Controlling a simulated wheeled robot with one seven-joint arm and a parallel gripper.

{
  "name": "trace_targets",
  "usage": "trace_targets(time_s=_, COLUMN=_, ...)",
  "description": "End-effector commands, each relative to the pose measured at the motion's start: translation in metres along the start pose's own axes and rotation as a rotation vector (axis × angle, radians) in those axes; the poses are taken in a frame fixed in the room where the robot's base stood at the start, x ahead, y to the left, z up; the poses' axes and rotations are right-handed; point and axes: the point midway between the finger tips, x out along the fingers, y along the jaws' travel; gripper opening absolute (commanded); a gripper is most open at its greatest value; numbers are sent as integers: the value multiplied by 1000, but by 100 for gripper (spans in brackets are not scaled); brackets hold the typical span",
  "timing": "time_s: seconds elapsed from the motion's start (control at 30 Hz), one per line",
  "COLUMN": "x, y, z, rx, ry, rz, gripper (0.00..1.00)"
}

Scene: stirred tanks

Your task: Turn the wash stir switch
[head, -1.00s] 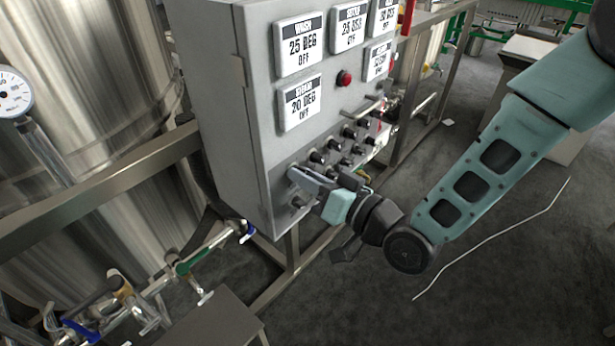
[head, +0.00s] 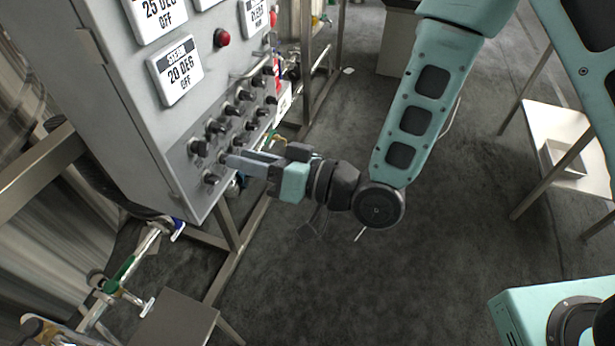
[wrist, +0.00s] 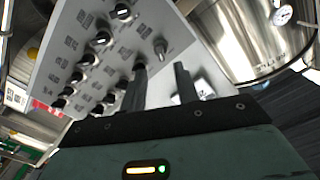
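The grey control panel (head: 150,125) bears several small black rotary switches (head: 232,110) in rows on its lower part. Their labels are too small to read, so I cannot tell which is the wash stir switch. My gripper (head: 236,160) is at the lower left group of switches, fingers pointing at the panel. In the wrist view my gripper (wrist: 160,70) has its two dark fingers apart, with nothing between them that I can see held. One switch (wrist: 161,47) shows just beyond and between the fingertips. I cannot tell whether the fingers touch it.
A red button (head: 221,38) and white displays, one reading STEAM 20 DEG OFF (head: 176,70), are above the switches. Pipes with valves (head: 122,272) and a steel frame lie below left. A table (head: 560,150) stands at right. The floor between is mostly clear.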

Motion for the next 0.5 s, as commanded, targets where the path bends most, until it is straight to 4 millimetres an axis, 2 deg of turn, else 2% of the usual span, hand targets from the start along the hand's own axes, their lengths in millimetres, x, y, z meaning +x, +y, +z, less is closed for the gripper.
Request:
trace_targets(time_s=0.03, x=-13, y=2, z=2, rx=1, ry=0, rz=2, gripper=31)
trace_targets(time_s=0.17, x=-44, y=2, z=2, rx=2, ry=0, rz=4, gripper=31)
trace_targets(time_s=0.23, x=-52, y=-3, z=-5, rx=5, ry=-3, rz=3, gripper=31)
trace_targets(time_s=0.5, x=-81, y=-3, z=-5, rx=5, ry=-2, rz=2, gripper=31)
